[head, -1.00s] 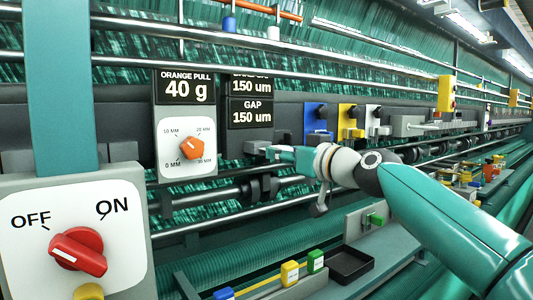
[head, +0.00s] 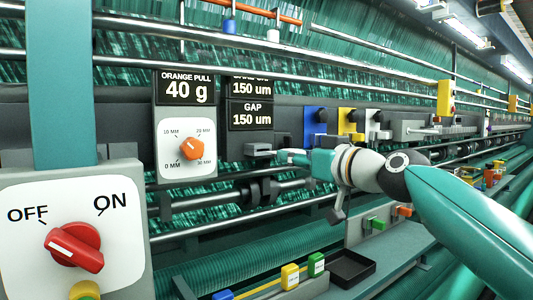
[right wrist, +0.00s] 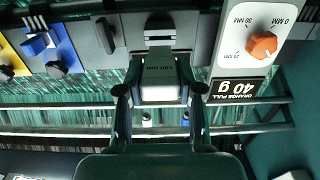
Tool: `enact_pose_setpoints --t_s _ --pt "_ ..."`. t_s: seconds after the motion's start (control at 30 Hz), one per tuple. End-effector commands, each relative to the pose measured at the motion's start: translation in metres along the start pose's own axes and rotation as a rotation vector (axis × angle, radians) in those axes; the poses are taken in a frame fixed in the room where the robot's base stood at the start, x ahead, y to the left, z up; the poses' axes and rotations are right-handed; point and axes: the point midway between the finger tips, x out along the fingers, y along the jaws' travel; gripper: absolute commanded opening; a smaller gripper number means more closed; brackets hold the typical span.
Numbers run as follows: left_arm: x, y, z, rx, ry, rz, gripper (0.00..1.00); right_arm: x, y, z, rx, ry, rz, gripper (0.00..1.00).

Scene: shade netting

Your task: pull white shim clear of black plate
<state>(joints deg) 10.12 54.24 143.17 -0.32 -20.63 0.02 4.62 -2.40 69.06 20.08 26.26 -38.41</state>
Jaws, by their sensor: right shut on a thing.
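The white shim (right wrist: 161,93) sits between the two fingers of my right gripper in the right wrist view, with small lettering on its face. My right gripper (right wrist: 160,92) is shut on it; in the head view this gripper (head: 287,156) is just right of a grey slotted block (head: 260,150). The black plate (head: 233,146) is behind that block, below the GAP display. In the wrist view the shim's far end lies close to the slotted block (right wrist: 160,36); I cannot tell if they touch. My left gripper is not in view.
An orange knob (head: 192,149) is left of the block, under a 40 g display (head: 186,92). Blue (head: 315,125) and yellow (head: 346,122) panels are to the right. A black tray (head: 350,268) and coloured blocks are below. A red switch (head: 75,247) is front left.

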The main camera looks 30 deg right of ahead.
Motion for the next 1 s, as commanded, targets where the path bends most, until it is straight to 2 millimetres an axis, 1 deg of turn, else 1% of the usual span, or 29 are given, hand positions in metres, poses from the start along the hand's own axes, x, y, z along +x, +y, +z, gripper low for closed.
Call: enact_pose_setpoints --t_s 0.43,0.57,0.83,1.0 --pt "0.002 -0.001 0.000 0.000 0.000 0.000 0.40 -0.003 0.000 0.000 0.000 0.001 0.000 0.00" --pt "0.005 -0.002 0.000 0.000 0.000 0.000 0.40 -0.010 0.000 0.001 0.001 0.002 0.000 0.00" --pt "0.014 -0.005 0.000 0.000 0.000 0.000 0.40 -0.032 0.000 0.001 0.000 0.002 0.001 0.00" --pt "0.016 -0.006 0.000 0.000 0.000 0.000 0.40 -0.040 0.000 0.001 0.001 0.000 0.000 0.00"
